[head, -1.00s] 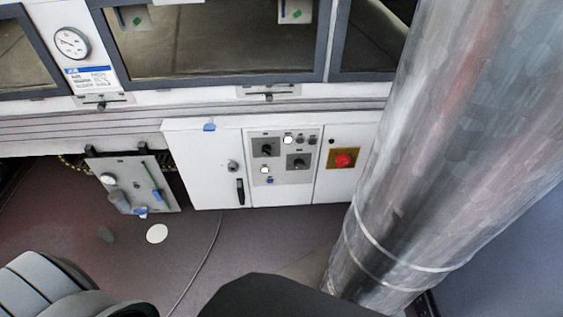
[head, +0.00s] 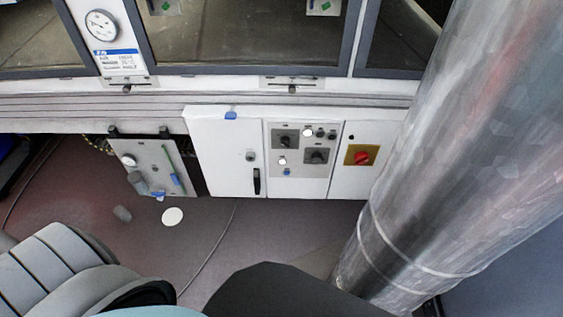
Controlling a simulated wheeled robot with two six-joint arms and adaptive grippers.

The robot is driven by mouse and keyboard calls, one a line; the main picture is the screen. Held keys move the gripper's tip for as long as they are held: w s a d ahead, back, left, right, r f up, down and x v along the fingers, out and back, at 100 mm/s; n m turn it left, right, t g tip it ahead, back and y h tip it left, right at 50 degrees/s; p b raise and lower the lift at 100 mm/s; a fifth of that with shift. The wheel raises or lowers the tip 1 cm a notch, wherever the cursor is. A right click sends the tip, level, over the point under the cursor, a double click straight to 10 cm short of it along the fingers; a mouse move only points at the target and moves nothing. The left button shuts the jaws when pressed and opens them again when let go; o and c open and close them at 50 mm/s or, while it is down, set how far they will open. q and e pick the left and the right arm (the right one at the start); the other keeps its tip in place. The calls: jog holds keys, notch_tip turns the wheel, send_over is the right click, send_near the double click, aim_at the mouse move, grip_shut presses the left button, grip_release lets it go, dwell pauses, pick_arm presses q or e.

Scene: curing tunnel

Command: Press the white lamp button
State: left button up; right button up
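A grey control panel (head: 300,167) sits on the white cabinet under the tunnel windows. It carries two black rotary switches and several small round buttons or lamps. One bright white round button (head: 308,132) is in the upper row, with darker ones to its right. Another white round one (head: 282,160) is lower left, above a small blue mark. I cannot tell from the labels which is the lamp button. Neither gripper is in view; only parts of my own body show along the bottom edge, well short of the panel.
A thick metal duct (head: 425,150) rises at the right, close to the red rotary switch (head: 361,157). A gauge panel (head: 152,170) hangs at the left. A cable (head: 213,252) and a white disc (head: 172,216) lie on the floor. The floor before the cabinet is otherwise mostly clear.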

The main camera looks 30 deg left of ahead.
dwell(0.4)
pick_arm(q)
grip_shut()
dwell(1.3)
